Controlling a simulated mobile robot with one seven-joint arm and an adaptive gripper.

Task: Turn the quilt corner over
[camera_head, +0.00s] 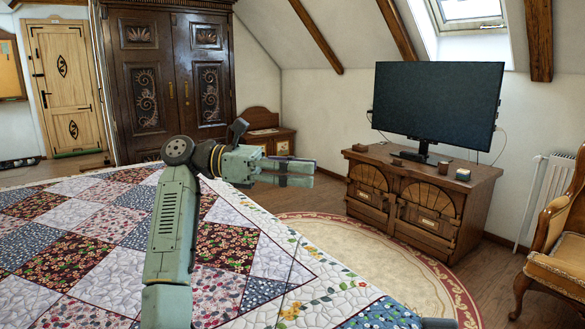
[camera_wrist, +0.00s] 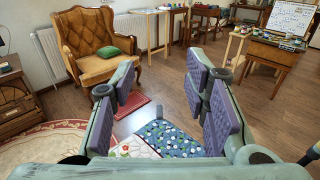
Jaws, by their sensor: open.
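The patchwork quilt (camera_head: 110,245) spreads flat over the bed in the head view. Its floral border runs along the right side, and its near right corner (camera_head: 380,315) has a blue patch at the bottom of the picture. In the wrist view the quilt corner (camera_wrist: 172,138) shows as a blue floral patch with a white strip, low between the fingers. My gripper (camera_head: 300,173) is above the bed's right side, pointing right; in the wrist view its fingers (camera_wrist: 165,95) are wide apart with nothing between the pads. The quilt corner appears below and apart from them.
A round beige rug (camera_head: 375,255) lies on the wooden floor right of the bed. A dark television (camera_head: 437,105) stands on a carved cabinet (camera_head: 425,205). An armchair (camera_head: 560,240) with a green cushion (camera_wrist: 118,44) is at the right. A wardrobe (camera_head: 170,75) stands behind the bed.

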